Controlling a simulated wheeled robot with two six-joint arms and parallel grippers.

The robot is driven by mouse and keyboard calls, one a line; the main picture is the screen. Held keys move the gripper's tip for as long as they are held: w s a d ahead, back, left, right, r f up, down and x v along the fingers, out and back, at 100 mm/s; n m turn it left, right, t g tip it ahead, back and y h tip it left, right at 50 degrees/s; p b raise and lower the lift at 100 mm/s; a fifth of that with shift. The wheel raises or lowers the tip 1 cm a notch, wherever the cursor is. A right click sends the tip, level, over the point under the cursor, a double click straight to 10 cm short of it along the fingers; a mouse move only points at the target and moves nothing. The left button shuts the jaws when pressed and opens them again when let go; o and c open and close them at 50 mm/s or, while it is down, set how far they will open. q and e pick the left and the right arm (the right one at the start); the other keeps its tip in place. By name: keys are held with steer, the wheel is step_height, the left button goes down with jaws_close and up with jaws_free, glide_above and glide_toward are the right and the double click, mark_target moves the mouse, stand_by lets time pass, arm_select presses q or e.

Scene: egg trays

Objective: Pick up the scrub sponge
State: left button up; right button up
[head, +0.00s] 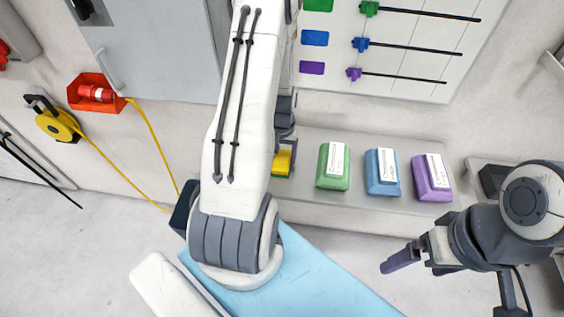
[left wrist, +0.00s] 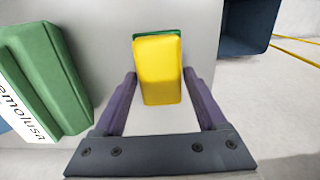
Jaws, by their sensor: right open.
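The scrub sponge, yellow with a green layer, sits on the pale ledge; it shows in the left wrist view (left wrist: 158,75) and partly behind my left arm in the head view (head: 282,163). My left gripper (left wrist: 159,74) is open. Its fingers point at the sponge, one on each side, with narrow gaps visible; I cannot tell whether the tips reach past its near face. In the head view the left gripper (head: 285,140) is just above the sponge, mostly hidden by the arm. My right gripper (head: 418,258) is open and empty, away from the sponge.
Green (head: 326,178), blue (head: 374,182) and purple (head: 421,190) labelled blocks stand in a row on the ledge (head: 310,205), right of the sponge. A dark blue bin (head: 183,208) is at the left. A yellow cable reel (head: 57,124) and red box (head: 85,98) are on the wall.

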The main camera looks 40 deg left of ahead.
mark_target(283, 160)
arm_select(q)
steer(key=c, duration=0.9)
steer(key=shift+o, duration=0.2)
steer(key=shift+r, duration=0.1)
steer(key=shift+r, duration=0.35)
steer(key=r, duration=0.1)
steer(key=r+b, duration=0.1)
steer(key=r, duration=0.1)
steer(key=shift+s+d+r+b, duration=0.2)
steer(key=shift+d+r+b, duration=0.15)
steer(key=s+d+r+b, duration=0.1)
steer(key=s+d+r, duration=0.5)
steer(key=d, duration=0.2)
steer(key=shift+s+d+r+b, duration=0.25)
steer(key=shift+d+b, duration=0.1)
steer(key=shift+d, duration=0.05)
